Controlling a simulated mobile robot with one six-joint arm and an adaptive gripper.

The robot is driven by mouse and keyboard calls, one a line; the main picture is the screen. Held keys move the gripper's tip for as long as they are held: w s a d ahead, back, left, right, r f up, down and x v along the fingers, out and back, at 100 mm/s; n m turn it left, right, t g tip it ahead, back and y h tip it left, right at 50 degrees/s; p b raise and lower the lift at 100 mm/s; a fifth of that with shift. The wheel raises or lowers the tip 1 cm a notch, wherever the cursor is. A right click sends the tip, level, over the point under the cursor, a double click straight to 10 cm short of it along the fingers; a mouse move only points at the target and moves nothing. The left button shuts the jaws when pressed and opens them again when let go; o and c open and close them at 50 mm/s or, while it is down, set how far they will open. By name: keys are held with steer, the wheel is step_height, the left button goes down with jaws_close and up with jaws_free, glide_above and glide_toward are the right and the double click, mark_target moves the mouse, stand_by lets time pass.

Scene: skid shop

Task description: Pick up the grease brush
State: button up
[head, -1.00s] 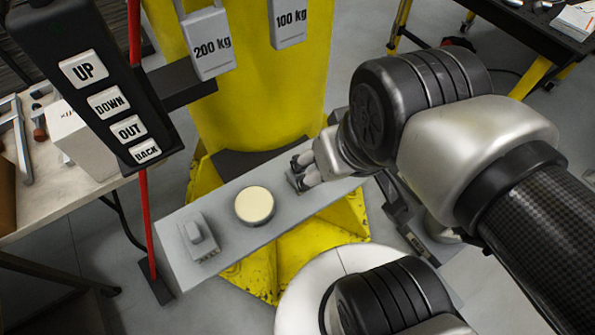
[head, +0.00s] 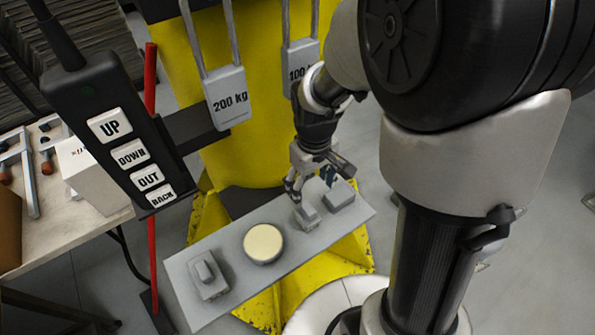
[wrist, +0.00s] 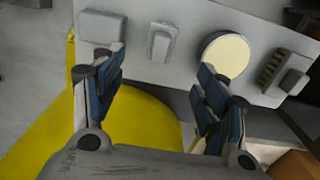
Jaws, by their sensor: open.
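A grey plate (head: 232,262) bears a row of small things. The one at its left end in the head view has a raised grip and dark ridges like bristles; it looks most like the grease brush (head: 208,275), but I cannot be sure. It is at the right in the wrist view (wrist: 287,74). My gripper (head: 309,184) is open and empty, pointing down over the plate's right part. In the wrist view, its fingers (wrist: 161,68) stand apart below a small grey block with a raised grip (wrist: 160,42). I cannot tell whether they touch it.
A plain grey block (head: 340,196) lies at the plate's right end. A yellow column (head: 240,160) with hanging weights and a black button pendant (head: 115,130) stand close by.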

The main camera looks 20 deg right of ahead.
mark_target(309, 209)
step_height(309, 209, down, 10)
steer(key=b, duration=0.3)
steer(key=shift+f, duration=0.2)
steer(key=shift+w+a+f+b, duration=0.15)
steer(key=shift+f+b, duration=0.6)
steer(key=shift+f, duration=0.75)
steer(key=shift+w+f+b, duration=0.1)
steer(key=shift+f+b, duration=0.6)
steer(key=shift+f, duration=0.75)
steer(key=shift+r, duration=0.1)
steer(key=c, duration=1.2)
